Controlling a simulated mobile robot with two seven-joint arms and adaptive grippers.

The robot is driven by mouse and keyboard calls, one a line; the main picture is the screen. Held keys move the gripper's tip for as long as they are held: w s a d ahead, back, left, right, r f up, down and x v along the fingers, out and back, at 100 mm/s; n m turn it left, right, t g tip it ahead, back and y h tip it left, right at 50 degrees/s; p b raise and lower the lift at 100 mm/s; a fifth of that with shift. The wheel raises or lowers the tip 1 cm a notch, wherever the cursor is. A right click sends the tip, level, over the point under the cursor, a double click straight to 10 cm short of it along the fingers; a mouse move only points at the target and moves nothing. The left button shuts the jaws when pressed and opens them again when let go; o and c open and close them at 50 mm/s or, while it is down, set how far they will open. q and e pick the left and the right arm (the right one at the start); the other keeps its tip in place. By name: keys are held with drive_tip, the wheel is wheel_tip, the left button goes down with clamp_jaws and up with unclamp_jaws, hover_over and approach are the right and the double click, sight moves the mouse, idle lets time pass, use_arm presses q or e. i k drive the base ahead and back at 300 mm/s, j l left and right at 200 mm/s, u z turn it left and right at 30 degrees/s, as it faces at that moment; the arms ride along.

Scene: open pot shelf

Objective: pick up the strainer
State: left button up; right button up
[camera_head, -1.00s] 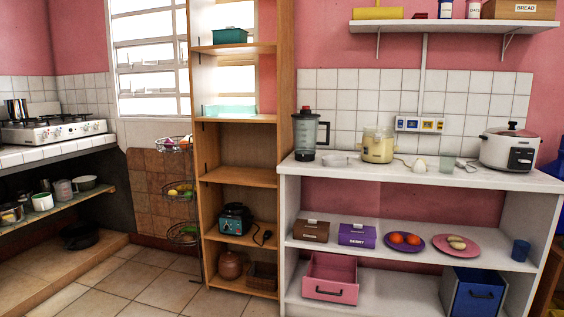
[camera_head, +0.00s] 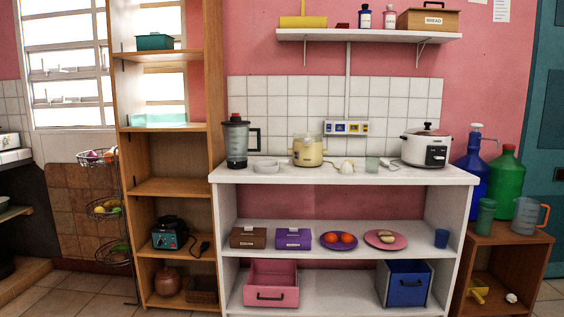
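I cannot make out a strainer for certain in the head view. Neither of my grippers is in view. At the left edge, only the end of the low pot shelf (camera_head: 14,214) shows under the stove counter, with part of a light vessel at the frame edge. Most of that shelf is cut off by the frame.
A white counter unit (camera_head: 330,177) stands in the middle, holding a blender (camera_head: 237,143) and a rice cooker (camera_head: 426,148). A tall wooden shelf (camera_head: 170,187) stands left of it. A wire basket rack (camera_head: 108,208) is beyond that. Bottles stand on a wooden stand (camera_head: 506,262) at right.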

sight(271, 165)
drive_tip(key=i+j, duration=0.3)
drive_tip(key=i, duration=0.2)
drive_tip(key=i+j+z, duration=0.1)
drive_tip(key=i+j, duration=0.2)
drive_tip(key=i, duration=0.15)
